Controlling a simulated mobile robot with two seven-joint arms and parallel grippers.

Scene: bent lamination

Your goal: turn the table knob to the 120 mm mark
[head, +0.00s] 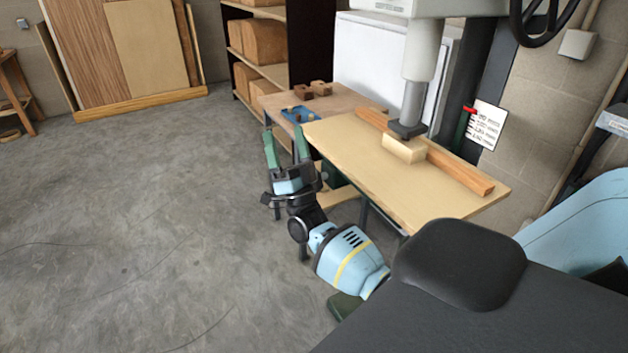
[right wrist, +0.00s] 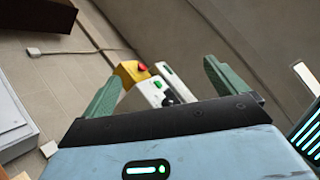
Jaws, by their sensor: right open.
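The wooden machine table (head: 385,173) stands under a grey spindle, right of centre in the head view. A white scale card (head: 487,125) hangs on the wall behind it. A red pointer (head: 469,110) sits near the card's top line; the figures are too small to read surely. I cannot make out the table knob for certain. My right gripper (head: 283,137) is open and empty, left of the table's near-left edge, with green fingers apart. Its fingers also show in the right wrist view (right wrist: 164,73). My left gripper is not in view.
The right wrist view shows a yellow box with a red button (right wrist: 132,72) and a white panel with green buttons (right wrist: 154,91) beyond the fingers. A small bench with a blue tray (head: 298,114) adjoins the table. The floor at left is clear.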

